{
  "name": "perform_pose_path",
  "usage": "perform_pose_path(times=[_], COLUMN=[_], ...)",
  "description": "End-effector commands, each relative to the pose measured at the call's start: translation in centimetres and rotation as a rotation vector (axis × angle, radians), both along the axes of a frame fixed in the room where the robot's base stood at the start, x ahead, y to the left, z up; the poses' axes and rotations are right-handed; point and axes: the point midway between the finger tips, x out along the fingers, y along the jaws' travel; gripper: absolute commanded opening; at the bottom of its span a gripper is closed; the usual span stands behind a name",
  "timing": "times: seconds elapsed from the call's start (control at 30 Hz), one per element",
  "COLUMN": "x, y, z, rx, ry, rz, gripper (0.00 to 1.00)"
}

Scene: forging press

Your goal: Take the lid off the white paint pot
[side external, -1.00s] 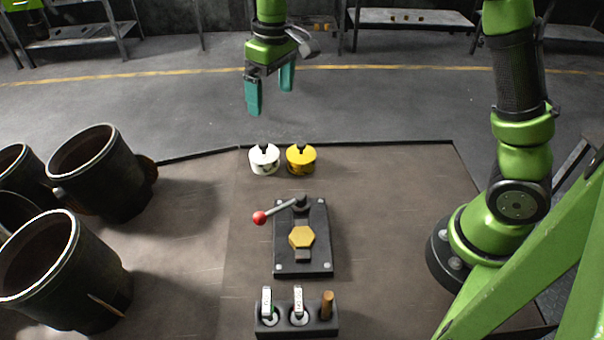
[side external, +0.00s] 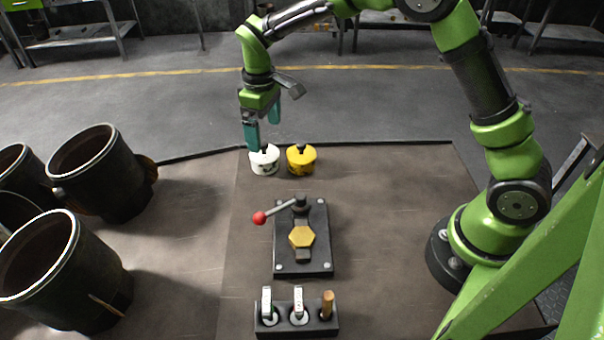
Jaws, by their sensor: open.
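The white paint pot (side external: 264,165) stands upright near the far edge of the table. Its lid has a dark knob (side external: 267,149) on top and sits on the pot. My gripper (side external: 263,136) is open, with teal fingers pointing down, just above and behind the white pot. The left finger is close to the pot's upper left rim; I cannot tell whether it touches. Nothing is between the fingers that I can make out.
A yellow pot (side external: 301,160) with a dark knob stands close to the right. In front is a black fixture (side external: 319,252) with a red-ball lever (side external: 260,218). A tool holder (side external: 322,327) is nearer. Large dark cylinders (side external: 62,262) stand at left.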

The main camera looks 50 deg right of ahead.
Motion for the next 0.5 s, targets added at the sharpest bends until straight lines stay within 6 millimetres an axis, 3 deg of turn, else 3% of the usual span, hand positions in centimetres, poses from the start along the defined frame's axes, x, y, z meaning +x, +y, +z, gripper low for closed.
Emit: perform_pose_path(times=[0.5], x=[0.7], y=[0.1], z=[-5.4], rx=[0.000], ry=[0.000], rz=[-0.001], gripper=[0.99])
